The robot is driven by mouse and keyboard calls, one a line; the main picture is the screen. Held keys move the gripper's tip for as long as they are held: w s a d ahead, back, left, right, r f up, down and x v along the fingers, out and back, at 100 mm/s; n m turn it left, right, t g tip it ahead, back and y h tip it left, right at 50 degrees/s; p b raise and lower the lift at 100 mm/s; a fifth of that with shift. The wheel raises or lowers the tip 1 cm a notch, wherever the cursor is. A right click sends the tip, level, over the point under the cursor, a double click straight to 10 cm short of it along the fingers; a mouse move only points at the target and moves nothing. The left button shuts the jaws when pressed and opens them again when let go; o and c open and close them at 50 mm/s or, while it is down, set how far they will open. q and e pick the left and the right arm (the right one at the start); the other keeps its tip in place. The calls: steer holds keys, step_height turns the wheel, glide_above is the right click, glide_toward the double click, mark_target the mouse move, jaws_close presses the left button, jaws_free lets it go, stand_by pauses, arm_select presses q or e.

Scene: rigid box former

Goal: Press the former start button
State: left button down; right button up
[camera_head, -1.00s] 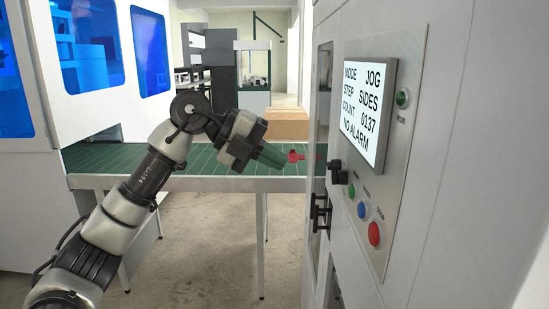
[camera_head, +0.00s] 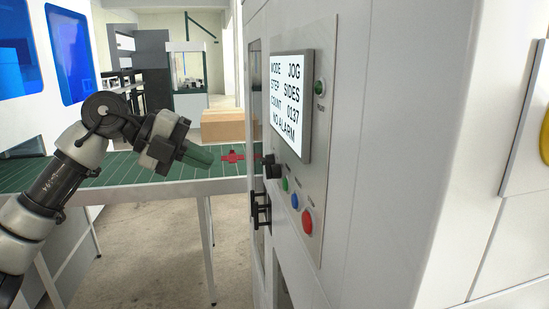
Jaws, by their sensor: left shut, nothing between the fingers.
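The control panel (camera_head: 316,178) on the white machine's side carries a green button (camera_head: 285,184), a blue button (camera_head: 295,201) and a red button (camera_head: 307,221) in a slanting row. Their labels are too small to read; the green one looks like the start button. My left gripper (camera_head: 208,157) is shut and empty, to the left of the panel and apart from the buttons. My right gripper is not in view.
A black knob (camera_head: 272,168) and a black door handle (camera_head: 260,208) stick out near the buttons. A green light or button (camera_head: 320,87) sits beside the screen. A green conveyor (camera_head: 120,170), a red part (camera_head: 232,157) and a cardboard box (camera_head: 226,125) lie beyond my left arm.

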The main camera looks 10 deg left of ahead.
arm_select(q)
steer(key=shift+a, duration=0.2)
steer(key=shift+d, duration=0.15)
steer(key=p, duration=0.4)
glide_toward(283, 184)
step_height(283, 184, down, 3)
steer(key=d, duration=0.3)
steer(key=shift+w+d+f+p, duration=0.1)
steer(key=shift+w+d+p, duration=0.35)
steer(key=shift+d, duration=0.3)
steer(key=shift+w+d+f+p, duration=0.1)
steer(key=shift+w+d+p, duration=0.2)
steer(key=shift+w+d, duration=0.35)
steer(key=shift+s, duration=0.1)
